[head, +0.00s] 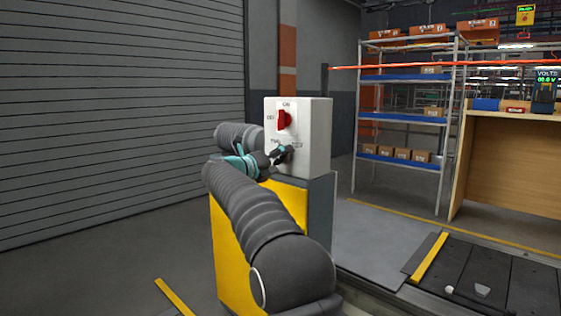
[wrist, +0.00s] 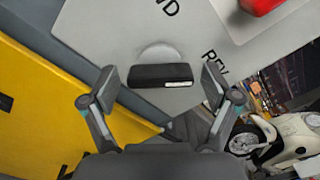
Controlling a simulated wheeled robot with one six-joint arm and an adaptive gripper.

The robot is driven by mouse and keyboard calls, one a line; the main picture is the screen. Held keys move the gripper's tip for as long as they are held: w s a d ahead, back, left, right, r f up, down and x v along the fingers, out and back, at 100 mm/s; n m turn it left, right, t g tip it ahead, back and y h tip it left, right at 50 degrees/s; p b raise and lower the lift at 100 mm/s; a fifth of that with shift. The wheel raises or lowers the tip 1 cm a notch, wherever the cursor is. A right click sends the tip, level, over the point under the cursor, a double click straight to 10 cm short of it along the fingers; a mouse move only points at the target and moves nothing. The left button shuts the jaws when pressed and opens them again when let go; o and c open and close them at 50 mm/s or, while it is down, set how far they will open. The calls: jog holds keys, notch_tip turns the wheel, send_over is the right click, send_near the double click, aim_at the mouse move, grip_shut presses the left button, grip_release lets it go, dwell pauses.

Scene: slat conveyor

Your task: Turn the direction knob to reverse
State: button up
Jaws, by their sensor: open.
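The direction knob (wrist: 160,76) is a black bar on a pale round base, on the light grey face of the control box (head: 318,135). In the wrist view its bar lies nearly level, with a small white mark at the right end. A label ending in "D" is above it and "REV" is to its right. My gripper (wrist: 160,88) is open, with one finger on each side of the knob; I cannot tell whether either touches. In the head view my gripper (head: 280,155) is at the lower part of the box face and largely hides the knob.
A red rotary switch (head: 284,120) is above the knob on the same face; its edge shows in the wrist view (wrist: 262,4). The box stands on a yellow and grey pedestal (head: 232,255). A shelf rack (head: 447,140) and conveyor (head: 480,275) are to the right.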

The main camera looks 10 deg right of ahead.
jog(key=shift+a, duration=0.1)
jog(key=v, duration=1.2)
